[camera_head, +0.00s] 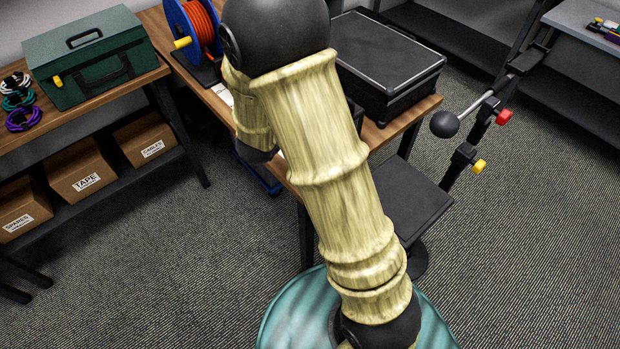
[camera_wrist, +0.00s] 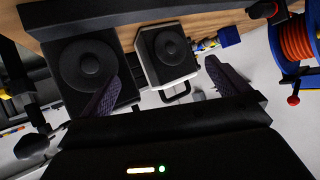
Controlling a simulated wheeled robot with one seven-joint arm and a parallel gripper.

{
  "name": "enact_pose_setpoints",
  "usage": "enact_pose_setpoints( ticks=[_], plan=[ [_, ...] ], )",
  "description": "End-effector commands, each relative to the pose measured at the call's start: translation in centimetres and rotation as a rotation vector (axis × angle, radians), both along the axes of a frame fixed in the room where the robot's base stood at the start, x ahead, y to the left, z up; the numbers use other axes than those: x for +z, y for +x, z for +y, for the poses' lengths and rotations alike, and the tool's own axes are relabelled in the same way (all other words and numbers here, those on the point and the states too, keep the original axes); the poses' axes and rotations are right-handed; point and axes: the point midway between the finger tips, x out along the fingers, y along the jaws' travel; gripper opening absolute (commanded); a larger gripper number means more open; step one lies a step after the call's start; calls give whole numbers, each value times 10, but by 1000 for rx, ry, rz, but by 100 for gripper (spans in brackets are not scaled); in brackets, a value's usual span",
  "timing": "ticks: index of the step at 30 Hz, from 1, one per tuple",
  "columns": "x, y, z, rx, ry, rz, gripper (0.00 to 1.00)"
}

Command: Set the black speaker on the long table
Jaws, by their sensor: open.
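A black speaker (camera_wrist: 70,72) with a round cone shows at the left in the wrist view. A second speaker (camera_wrist: 168,52), pale-cased with a dark front, shows to its right. My gripper (camera_wrist: 161,74) is open. Its left finger overlaps the black speaker's right side in the picture, and its right finger is right of the pale speaker. I cannot tell whether either finger touches anything. In the head view my arm hides my gripper, and I cannot make out either speaker. A wooden table (camera_head: 424,108) stands behind my arm. I cannot tell which table is the long one.
A blue reel of orange cable (camera_head: 202,26) and a large black case (camera_head: 388,58) stand on the wooden table. A wooden bench (camera_head: 120,82) at left bears a green toolbox (camera_head: 88,56) and coiled cables, with cardboard boxes below. A black stand (camera_head: 470,150) rises at right.

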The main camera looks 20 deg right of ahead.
Motion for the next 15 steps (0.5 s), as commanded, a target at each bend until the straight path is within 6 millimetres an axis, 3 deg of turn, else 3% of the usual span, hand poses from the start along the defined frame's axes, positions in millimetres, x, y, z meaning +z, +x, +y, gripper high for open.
enact_pose_setpoints(
  ticks=[4, 8, 15],
  plan=[
    [6, -13, 18, 187, 112, 103, 100],
    [9, -41, 33, 361, 176, 236, 100],
    [13, -126, 36, 617, 193, 545, 100]
  ],
)
